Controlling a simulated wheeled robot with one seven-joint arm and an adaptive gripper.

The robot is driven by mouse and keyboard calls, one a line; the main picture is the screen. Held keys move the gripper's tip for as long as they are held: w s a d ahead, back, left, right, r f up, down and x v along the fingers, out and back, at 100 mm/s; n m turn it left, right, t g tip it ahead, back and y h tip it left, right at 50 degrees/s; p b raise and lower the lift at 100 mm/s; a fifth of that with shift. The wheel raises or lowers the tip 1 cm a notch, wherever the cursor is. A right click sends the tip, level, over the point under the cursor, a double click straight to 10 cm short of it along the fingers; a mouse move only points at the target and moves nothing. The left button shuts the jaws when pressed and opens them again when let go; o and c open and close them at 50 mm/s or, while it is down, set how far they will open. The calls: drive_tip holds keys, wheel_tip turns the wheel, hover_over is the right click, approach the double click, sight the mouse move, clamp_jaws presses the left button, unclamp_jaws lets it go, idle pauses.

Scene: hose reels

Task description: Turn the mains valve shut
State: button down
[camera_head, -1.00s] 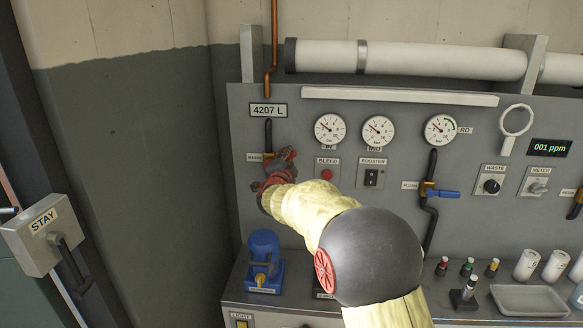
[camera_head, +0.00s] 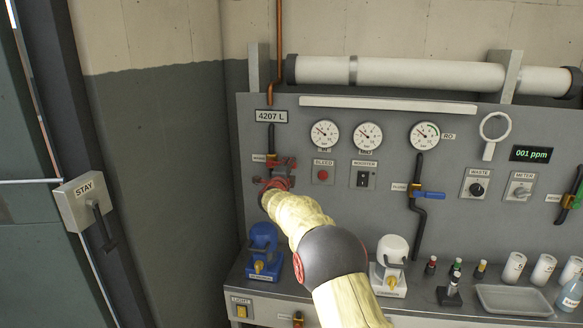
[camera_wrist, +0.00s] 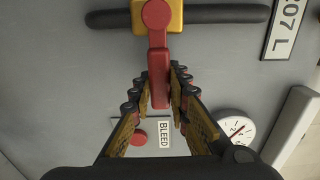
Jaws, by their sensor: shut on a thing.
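The mains valve has a brass body (camera_wrist: 170,14) on a black pipe (camera_wrist: 225,14) and a red lever (camera_wrist: 157,55), seen close up in the wrist view. The lever stands at right angles to the pipe. My gripper (camera_wrist: 160,84) is shut on the lever's outer part, one finger on each side. In the head view my gripper (camera_head: 281,166) is at the panel's left end, below the 4207 L plate (camera_head: 271,116).
The BLEED button (camera_head: 323,174) and BOOSTER switch (camera_head: 363,175) are just right of my gripper. A blue pump (camera_head: 263,248) and a white pump (camera_head: 392,262) stand on the bench below. A STAY box (camera_head: 83,201) is at the left.

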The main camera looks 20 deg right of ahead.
drive_tip(key=shift+f, duration=0.2)
drive_tip(key=c, duration=1.7)
unclamp_jaws()
drive_tip(key=shift+r, duration=0.1)
drive_tip(key=v, duration=1.2)
